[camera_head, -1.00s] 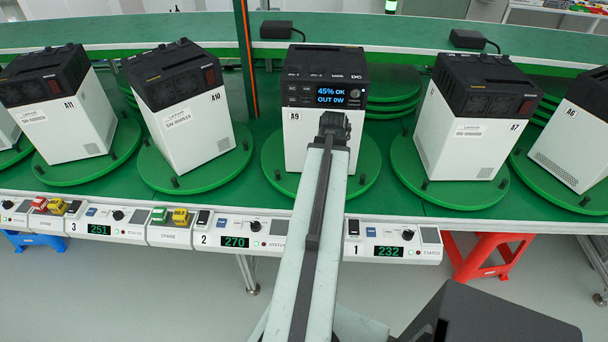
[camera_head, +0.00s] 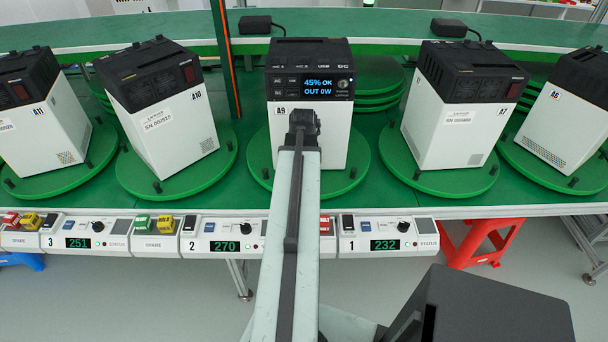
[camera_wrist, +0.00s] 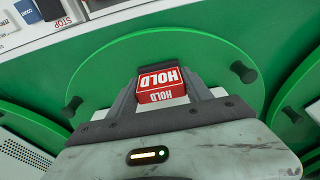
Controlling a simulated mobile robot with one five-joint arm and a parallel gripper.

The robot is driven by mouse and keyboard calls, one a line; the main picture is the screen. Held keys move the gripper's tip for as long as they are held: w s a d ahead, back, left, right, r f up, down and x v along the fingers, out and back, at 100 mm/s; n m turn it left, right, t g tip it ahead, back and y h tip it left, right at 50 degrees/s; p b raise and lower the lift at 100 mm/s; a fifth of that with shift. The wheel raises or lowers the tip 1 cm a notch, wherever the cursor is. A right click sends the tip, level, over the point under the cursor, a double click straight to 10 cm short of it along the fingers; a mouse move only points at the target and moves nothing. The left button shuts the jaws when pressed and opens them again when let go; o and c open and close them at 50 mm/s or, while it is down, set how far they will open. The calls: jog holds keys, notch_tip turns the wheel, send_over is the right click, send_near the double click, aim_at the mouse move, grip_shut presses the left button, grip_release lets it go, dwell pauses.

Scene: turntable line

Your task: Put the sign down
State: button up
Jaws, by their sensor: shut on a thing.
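The sign (camera_wrist: 160,82) is a small red block with white HOLD lettering, upside down in the wrist view. My gripper (camera_wrist: 163,92) is shut on it, one dark finger on each side. Behind it in that view lies the green turntable disc (camera_wrist: 215,55); I cannot tell whether the sign touches it. In the head view my arm reaches toward the white and black unit A9 (camera_head: 340,140), whose screen reads 45% OK, OUT 0W. My gripper and the held sign are hidden behind my arm there.
Units A10 (camera_head: 165,125) and A7 (camera_head: 445,135) stand on discs either side. The control panel (camera_head: 190,246) runs along the front edge, with red, green and yellow blocks on it. A red block (camera_head: 326,225) shows just right of my arm. Black pegs (camera_wrist: 243,72) stand on the disc.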

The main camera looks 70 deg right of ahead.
jog(key=shift+f, duration=0.2)
jog(key=o, duration=1.6)
jog(key=shift+r, duration=0.1)
jog(key=r+p, duration=0.4)
jog(key=a+r+p, duration=0.1)
jog(key=r+p, duration=0.7)
jog(key=shift+s+a, duration=0.35)
jog(key=shift+s, duration=0.05)
